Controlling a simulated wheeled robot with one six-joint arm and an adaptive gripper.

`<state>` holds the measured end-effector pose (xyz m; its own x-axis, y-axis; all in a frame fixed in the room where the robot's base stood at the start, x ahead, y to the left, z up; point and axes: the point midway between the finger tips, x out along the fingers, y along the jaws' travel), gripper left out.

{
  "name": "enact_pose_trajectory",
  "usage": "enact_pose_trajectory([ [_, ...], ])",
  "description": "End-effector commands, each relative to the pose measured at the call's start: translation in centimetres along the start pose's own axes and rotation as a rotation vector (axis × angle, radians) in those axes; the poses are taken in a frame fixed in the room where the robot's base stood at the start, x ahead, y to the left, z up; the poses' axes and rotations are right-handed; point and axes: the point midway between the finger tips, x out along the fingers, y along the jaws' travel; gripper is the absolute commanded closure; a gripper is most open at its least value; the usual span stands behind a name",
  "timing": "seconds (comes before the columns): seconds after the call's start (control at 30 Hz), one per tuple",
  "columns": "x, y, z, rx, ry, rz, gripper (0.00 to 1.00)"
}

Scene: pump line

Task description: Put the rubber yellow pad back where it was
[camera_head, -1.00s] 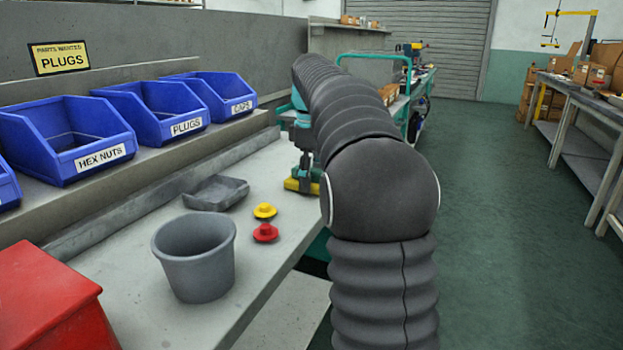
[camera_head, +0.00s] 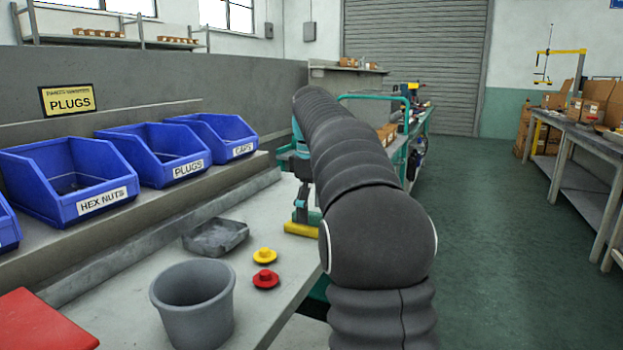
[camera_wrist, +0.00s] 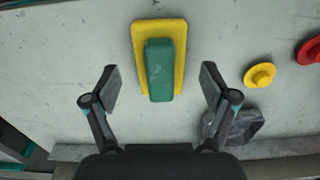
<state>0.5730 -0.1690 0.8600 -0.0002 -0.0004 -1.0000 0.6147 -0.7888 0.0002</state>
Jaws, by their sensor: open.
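The yellow pad (camera_wrist: 140,38) lies flat on the grey bench. A green block (camera_wrist: 163,70) lies on top of it and covers its middle. In the head view the yellow pad (camera_head: 302,229) shows as a strip near the bench's right edge, partly behind my arm. My gripper (camera_wrist: 160,82) is open in the wrist view, one finger on each side of the green block, with clear gaps to both. It holds nothing. In the head view my gripper (camera_head: 301,207) points down over the pad; its fingertips are hard to make out.
A yellow plug (camera_head: 264,255) and a red plug (camera_head: 265,279) stand on the bench beside a grey tray (camera_head: 215,237) and a grey bucket (camera_head: 193,308). Blue bins (camera_head: 160,155) line the back ledge. A red box (camera_head: 40,335) is at front left.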

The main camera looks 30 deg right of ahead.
Motion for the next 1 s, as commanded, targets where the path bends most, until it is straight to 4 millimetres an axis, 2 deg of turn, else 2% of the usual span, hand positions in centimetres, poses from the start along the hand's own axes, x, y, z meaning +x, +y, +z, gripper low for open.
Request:
enact_pose_trajectory([
  [0.03,-1.4,0.1,-0.1,0.0,0.001,0.002,0.15],
  [0.1,-2.8,0.1,-0.1,0.0,0.002,0.002,0.15],
  [0.5,-7.7,0.1,-0.1,0.0,0.001,0.001,0.15],
  [0.73,-9.0,0.0,0.0,0.0,0.0,0.0,0.15],
  [1.0,-9.2,0.0,0.0,0.0,0.0,0.0,0.15],
])
